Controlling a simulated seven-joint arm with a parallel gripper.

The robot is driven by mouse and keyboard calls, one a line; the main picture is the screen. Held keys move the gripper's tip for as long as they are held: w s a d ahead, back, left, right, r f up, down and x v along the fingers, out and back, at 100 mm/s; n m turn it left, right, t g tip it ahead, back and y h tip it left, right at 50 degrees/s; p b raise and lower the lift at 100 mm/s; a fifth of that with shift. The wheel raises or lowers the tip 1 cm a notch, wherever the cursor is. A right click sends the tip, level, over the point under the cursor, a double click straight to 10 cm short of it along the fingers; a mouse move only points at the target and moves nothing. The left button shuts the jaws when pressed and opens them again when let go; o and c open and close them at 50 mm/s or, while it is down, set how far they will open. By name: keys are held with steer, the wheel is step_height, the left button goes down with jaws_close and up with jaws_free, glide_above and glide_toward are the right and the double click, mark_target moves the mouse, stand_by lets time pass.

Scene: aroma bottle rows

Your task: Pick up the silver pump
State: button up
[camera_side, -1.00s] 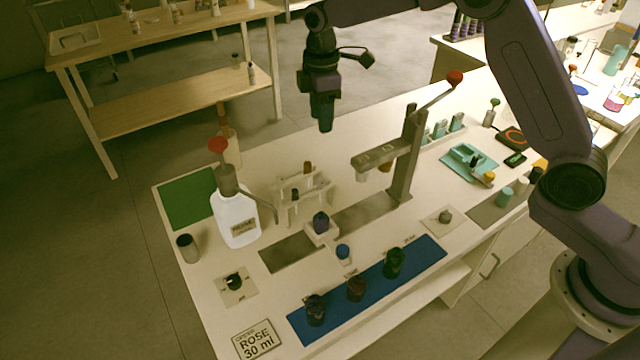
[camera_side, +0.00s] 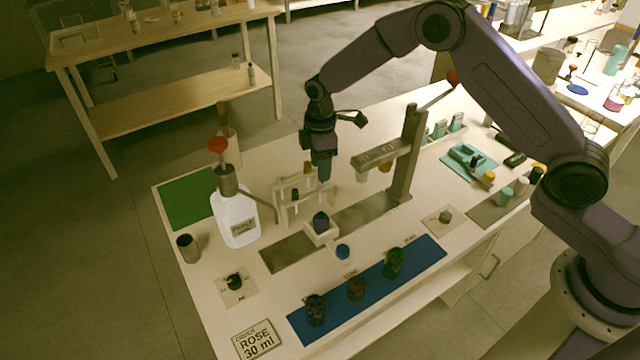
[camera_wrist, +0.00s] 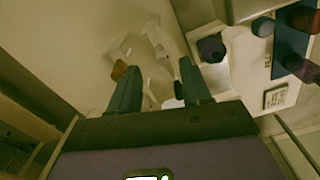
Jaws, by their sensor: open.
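I cannot make out for certain which piece is the silver pump. A small pale rack (camera_side: 290,212) stands mid-table and holds small parts, one with a brown top (camera_side: 308,167) and others dark (camera_side: 323,194). My gripper (camera_side: 323,180) is open and points down just above the rack's right end. In the wrist view my gripper (camera_wrist: 160,68) has its two fingers apart, with the pale rack (camera_wrist: 158,45) below and between them. The brown top (camera_wrist: 119,70) shows beside the left finger, and a dark part (camera_wrist: 178,90) shows near the right finger. Nothing is held.
A press stand (camera_side: 403,165) with a red-knobbed lever rises close right of my gripper. A white purge bottle (camera_side: 236,222) with a red-topped metal head stands left of the rack. A dark bottle in a white holder (camera_side: 320,228) and a blue mat (camera_side: 425,258) lie in front.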

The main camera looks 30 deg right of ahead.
steer(key=shift+a+f, duration=0.15)
steer(key=shift+f, duration=1.6)
jaws_close()
step_height(320, 180, up, 9)
steer(key=s+a+f, duration=0.2)
steer(key=s+a, duration=0.2)
steer(key=s, duration=0.3)
steer(key=shift+s+a+f, duration=0.15)
steer(key=shift+s+a, duration=0.1)
steer(key=shift+s, duration=0.05)
